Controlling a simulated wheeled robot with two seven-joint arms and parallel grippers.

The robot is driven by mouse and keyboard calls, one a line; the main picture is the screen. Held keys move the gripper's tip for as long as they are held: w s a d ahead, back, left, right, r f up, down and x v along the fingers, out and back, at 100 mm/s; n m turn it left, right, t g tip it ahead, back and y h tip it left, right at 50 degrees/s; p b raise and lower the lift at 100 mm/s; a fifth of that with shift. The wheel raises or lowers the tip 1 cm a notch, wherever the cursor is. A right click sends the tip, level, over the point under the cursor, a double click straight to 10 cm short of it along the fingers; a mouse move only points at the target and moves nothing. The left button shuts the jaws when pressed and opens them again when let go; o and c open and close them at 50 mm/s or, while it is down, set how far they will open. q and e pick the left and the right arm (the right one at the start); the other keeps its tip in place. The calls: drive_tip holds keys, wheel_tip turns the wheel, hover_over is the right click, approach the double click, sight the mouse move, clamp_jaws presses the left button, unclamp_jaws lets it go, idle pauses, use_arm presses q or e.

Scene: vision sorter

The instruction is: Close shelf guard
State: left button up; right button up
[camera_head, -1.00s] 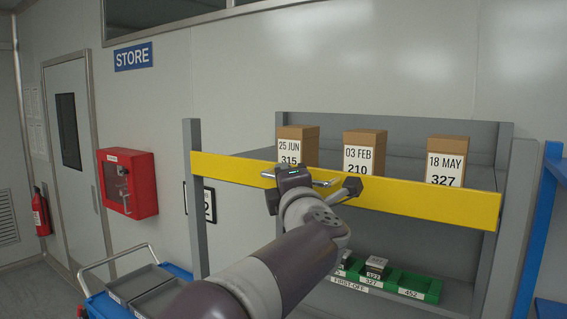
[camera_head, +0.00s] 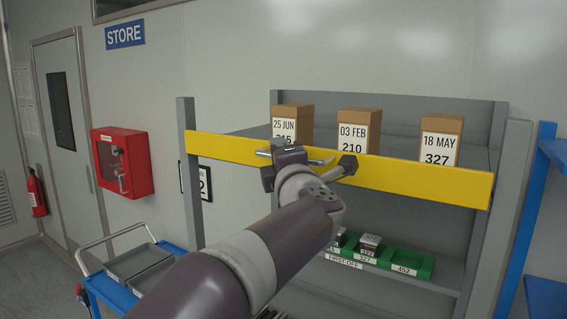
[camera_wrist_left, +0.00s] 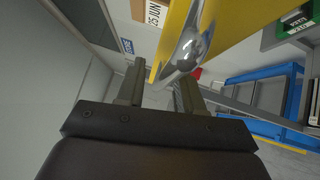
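The yellow shelf guard (camera_head: 420,177) is a bar spanning the front of the grey shelf, reaching from the left post to the right post. It also shows in the wrist view (camera_wrist_left: 233,30). A shiny metal handle (camera_head: 321,162) sits on its front, left of the middle. My right gripper is not seen.
Several labelled cartons (camera_head: 358,130) stand on the upper shelf behind the guard. A green tray (camera_head: 415,266) with small parts is on the lower shelf (camera_head: 460,289). A blue trolley (camera_head: 160,270) stands at lower left and a blue rack (camera_head: 540,200) at right.

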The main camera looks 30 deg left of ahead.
use_arm(q)
drive_tip(key=b+v, duration=0.5)
drive_tip(key=v, duration=0.7)
drive_tip(key=shift+s, duration=0.15)
drive_tip(key=shift+d, duration=0.1)
